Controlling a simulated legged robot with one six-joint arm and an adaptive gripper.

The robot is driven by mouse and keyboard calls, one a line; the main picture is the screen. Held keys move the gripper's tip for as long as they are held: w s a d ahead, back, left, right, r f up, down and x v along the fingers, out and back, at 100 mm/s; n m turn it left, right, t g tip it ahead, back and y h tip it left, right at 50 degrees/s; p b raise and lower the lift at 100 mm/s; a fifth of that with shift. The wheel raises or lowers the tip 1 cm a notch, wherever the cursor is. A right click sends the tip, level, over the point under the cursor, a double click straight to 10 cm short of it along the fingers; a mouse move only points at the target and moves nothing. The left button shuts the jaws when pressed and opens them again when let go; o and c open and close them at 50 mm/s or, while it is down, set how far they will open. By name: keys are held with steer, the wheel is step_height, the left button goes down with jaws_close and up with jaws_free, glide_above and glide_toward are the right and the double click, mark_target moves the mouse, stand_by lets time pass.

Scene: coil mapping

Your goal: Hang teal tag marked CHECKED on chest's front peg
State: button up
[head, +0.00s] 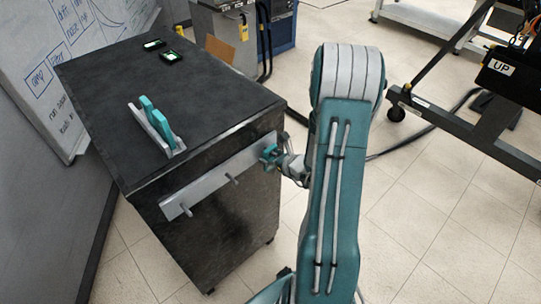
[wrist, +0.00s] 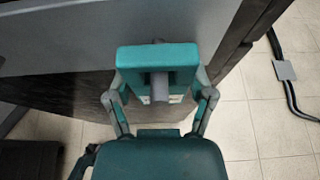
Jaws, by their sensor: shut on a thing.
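The dark chest (head: 215,215) has a pale rail across its front with short grey pegs. Two pegs, the left one (head: 187,210) and the middle one (head: 233,179), show bare. My gripper (head: 272,155) is at the rail's right end, shut on a teal tag (wrist: 185,58). In the wrist view, the fingers grip the tag from both sides, close to the rail. A grey peg (wrist: 159,86) sticks out at the tag's middle toward the camera and appears to pass through it. The tag's lettering cannot be read.
On the chest top stand a pale rack (head: 150,132) holding teal pieces and two small black devices (head: 171,56) with green displays. A whiteboard (head: 60,50) stands at left. A black-framed cart (head: 480,120) is at right. Tiled floor between is mostly clear, with a cable.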

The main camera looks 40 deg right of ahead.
stand_by(0.4)
steer(key=o, duration=0.9)
steer(key=shift+v, duration=3.5)
